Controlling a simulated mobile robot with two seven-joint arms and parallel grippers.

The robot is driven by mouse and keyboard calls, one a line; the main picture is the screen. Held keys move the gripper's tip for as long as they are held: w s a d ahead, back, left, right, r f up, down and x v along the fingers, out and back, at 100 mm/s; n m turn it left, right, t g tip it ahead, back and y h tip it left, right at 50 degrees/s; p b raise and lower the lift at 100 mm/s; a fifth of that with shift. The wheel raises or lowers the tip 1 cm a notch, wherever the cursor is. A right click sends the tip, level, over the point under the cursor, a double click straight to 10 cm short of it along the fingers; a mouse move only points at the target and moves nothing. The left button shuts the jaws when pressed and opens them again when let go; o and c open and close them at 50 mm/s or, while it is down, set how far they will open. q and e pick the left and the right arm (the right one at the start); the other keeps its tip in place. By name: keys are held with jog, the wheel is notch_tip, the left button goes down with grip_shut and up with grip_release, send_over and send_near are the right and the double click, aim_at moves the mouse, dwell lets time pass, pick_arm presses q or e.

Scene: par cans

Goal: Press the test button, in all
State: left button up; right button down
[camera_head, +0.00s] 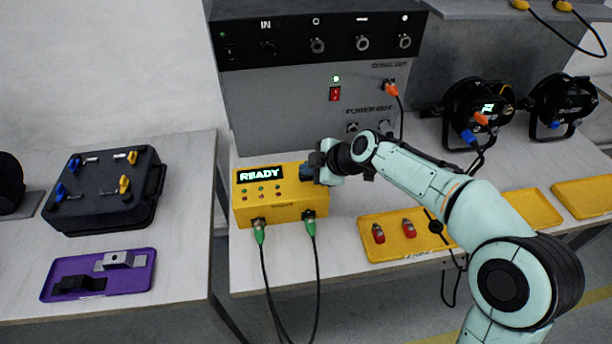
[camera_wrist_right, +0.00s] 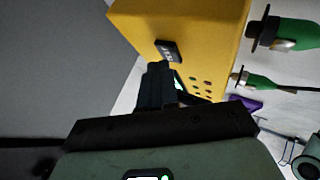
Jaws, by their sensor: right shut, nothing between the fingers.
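A yellow tester box (camera_head: 283,212) stands on the table. Its display (camera_head: 260,174) reads READY, small lights sit below it, and two green connectors (camera_head: 259,232) are plugged into its front. My right gripper (camera_head: 312,172) is shut and empty at the box's upper right. Its fingertips (camera_wrist_right: 160,69) are close to the button's lower edge; I cannot tell whether they touch. The gripper covers the button area in the head view. My left gripper is out of view.
A grey power unit (camera_head: 285,110) with a lit green lamp stands behind the box. Black stage lamps (camera_head: 478,112) stand at right. A yellow tray (camera_head: 380,252) with red connectors lies front right. A black case (camera_head: 105,190) and purple tray (camera_head: 130,283) occupy the left table.

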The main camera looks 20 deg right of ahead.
aim_at(309, 178)
jog(key=shift+f+b, duration=0.4)
jog(key=shift+b, duration=0.15)
dwell(0.6)
jog(key=shift+r+p, duration=0.4)
jog(key=shift+r, duration=0.4)
jog(key=shift+r+p, duration=1.65)
jog(key=shift+r, duration=0.95)
